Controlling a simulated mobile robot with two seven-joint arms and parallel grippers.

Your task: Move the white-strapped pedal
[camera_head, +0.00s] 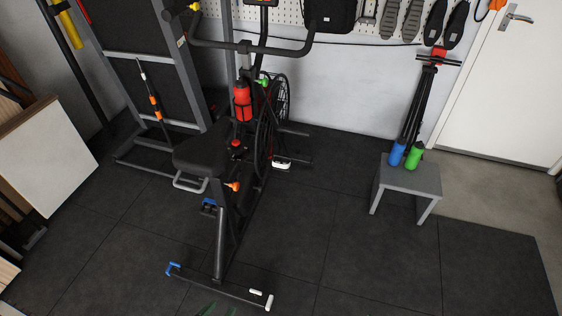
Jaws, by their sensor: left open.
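The white-strapped pedal (282,165) is low on the right side of the black exercise bike (221,225), beside the spoked fan wheel. A blue-strapped pedal (209,205) is on the bike's near left side, below the seat. My left gripper (220,311) shows only as two dark green tips at the bottom edge, set apart with nothing visible between them. It is in front of the bike's rear foot bar and well away from the white-strapped pedal. The rest of it is cut off by the frame. My right gripper is not in view.
A grey bench (411,178) with blue and green bottles stands at the right. A white-faced cabinet (45,155) is at the left. Dark floor right of the bike is clear.

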